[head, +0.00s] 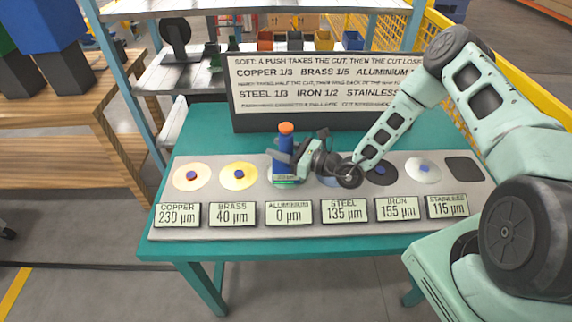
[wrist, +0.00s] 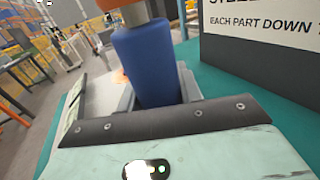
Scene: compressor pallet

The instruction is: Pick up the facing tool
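The facing tool (head: 285,142) is a blue upright cylinder with an orange top and a green-lit band near its lower end. It stands over the disc at the aluminium place of the grey plate, whose display (head: 289,213) reads 0 µm. My gripper (head: 287,158) comes in level from the right, with a finger on each side of the blue body. In the wrist view the blue body (wrist: 148,65) fills the space between the grey fingers, with no clear gap, so the gripper looks shut on it. The tool's lower end is hidden there.
The grey plate (head: 330,228) on the green table (head: 190,130) holds several discs and displays: copper 230, brass 40, steel 135, iron 155, stainless 115 µm. A sign board (head: 300,118) stands close behind. Shelving (head: 190,75) and a yellow mesh fence (head: 425,40) lie beyond.

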